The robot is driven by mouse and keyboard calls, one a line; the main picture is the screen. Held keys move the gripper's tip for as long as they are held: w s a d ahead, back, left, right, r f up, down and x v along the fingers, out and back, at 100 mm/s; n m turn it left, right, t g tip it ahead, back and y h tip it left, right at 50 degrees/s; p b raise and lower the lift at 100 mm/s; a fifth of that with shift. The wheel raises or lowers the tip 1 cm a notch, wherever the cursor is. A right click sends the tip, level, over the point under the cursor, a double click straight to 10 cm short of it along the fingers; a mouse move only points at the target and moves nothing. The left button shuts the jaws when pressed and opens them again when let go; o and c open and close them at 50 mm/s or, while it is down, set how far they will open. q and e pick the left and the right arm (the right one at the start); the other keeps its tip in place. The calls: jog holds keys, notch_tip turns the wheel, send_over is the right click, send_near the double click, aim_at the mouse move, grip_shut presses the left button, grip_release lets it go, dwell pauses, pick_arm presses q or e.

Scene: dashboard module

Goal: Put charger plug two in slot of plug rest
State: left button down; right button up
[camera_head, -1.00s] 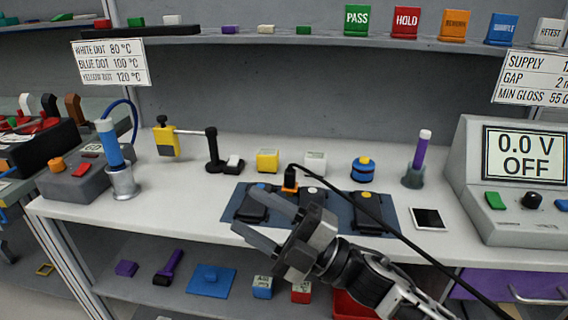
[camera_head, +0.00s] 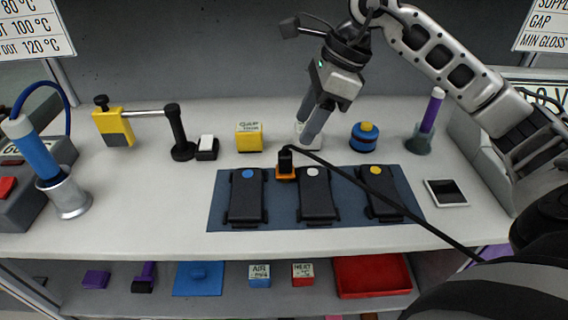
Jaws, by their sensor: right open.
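A black plug (camera_head: 286,158) with a long black cable stands upright at an orange piece (camera_head: 287,174), at the top edge of a dark blue mat. The cable runs down to the right across the mat and over the table's front edge. I cannot tell which piece is the plug rest, or whether the plug sits in a slot. My left gripper is not in view.
Black devices with blue (camera_head: 246,198), white (camera_head: 318,195) and yellow (camera_head: 383,192) dots lie on the mat (camera_head: 217,212). A yellow block (camera_head: 248,138), a blue cylinder (camera_head: 364,136) and a small black-and-white piece (camera_head: 207,148) stand behind it. The table's front left is clear.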

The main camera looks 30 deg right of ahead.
aim_at(287, 153)
jog(key=p+x, duration=0.1)
jog(key=x, duration=0.8)
jog(key=shift+w+a, duration=0.1)
jog(key=shift+a, duration=0.15)
grip_shut()
